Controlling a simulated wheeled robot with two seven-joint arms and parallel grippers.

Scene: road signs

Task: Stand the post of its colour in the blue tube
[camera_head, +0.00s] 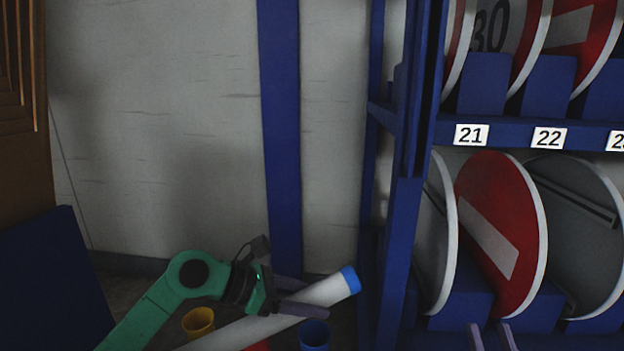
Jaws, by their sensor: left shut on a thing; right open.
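A white post (328,291) with a blue end cap (351,280) lies tilted, its capped end up to the right and its other end running out at the bottom edge. My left gripper (304,298) is shut on the post near the capped end. The blue tube (314,337) stands just below the post and the gripper, its round mouth upward; its lower part is cut off by the frame. My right gripper (491,338) shows only its two fingertips at the bottom edge, apart and empty, in front of the rack.
A yellow tube (198,320) stands left of the blue one, beside my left arm. A bit of red (259,346) shows below the post. A blue rack (402,230) with round signs, such as a red one (505,200), fills the right side.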

